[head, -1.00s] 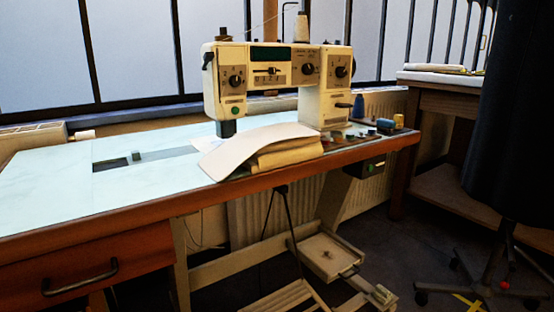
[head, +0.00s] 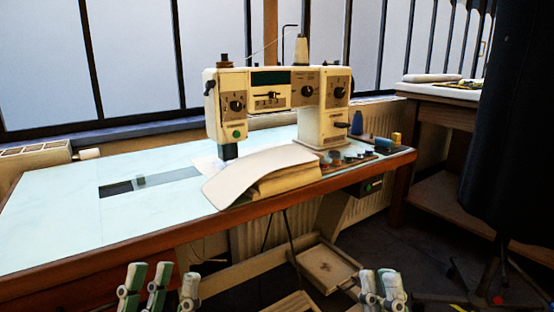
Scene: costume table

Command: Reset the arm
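My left gripper (head: 160,289) shows at the bottom edge, left of the middle, in front of the table. Its fingers point up and stand apart with nothing between them. My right gripper (head: 381,289) shows at the bottom edge, right of the middle. Its fingertips look close together and overlap in this view, so its opening is unclear. No object shows in it. The lower parts of both grippers are cut off by the frame.
A pale-topped table (head: 60,225) carries a cream sewing machine (head: 228,105), with folded cloth (head: 265,172) at its front edge. Small spools (head: 350,157) lie right of the machine. A dark hanging form (head: 515,130) stands at the right. The table's left part is mostly clear.

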